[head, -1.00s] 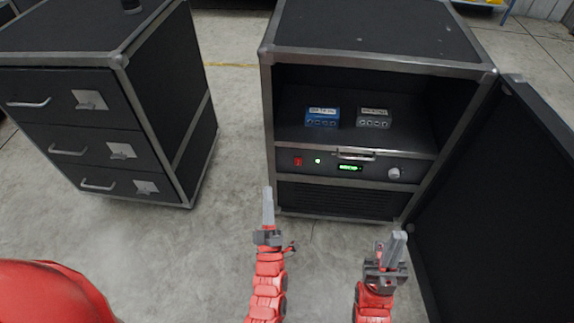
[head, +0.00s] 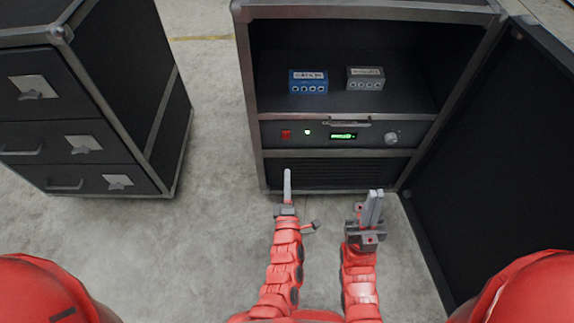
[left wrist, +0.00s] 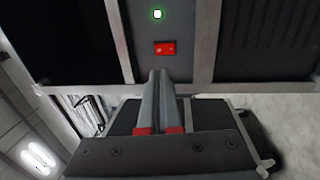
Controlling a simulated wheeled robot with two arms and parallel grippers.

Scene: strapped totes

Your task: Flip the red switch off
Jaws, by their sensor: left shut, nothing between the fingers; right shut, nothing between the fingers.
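The red switch (head: 286,134) is at the left end of the black panel (head: 365,140) in the open case. A lit green light (head: 308,132) is just right of it, then a green display (head: 343,136) and a round knob (head: 391,138). My left gripper (head: 287,172) is shut and empty, below and in front of the switch. In the left wrist view the red switch (left wrist: 164,48) lies just beyond the shut fingertips (left wrist: 158,72), with a visible gap. The switch's position is too small to tell. My right gripper (head: 375,194) is shut and empty, in front of the lower vent.
A blue box (head: 308,81) and a grey box (head: 365,78) sit on the shelf above the panel. The case door (head: 480,150) stands open at the right. A drawer cabinet (head: 120,100) stands at the left, with clear floor (head: 215,120) between.

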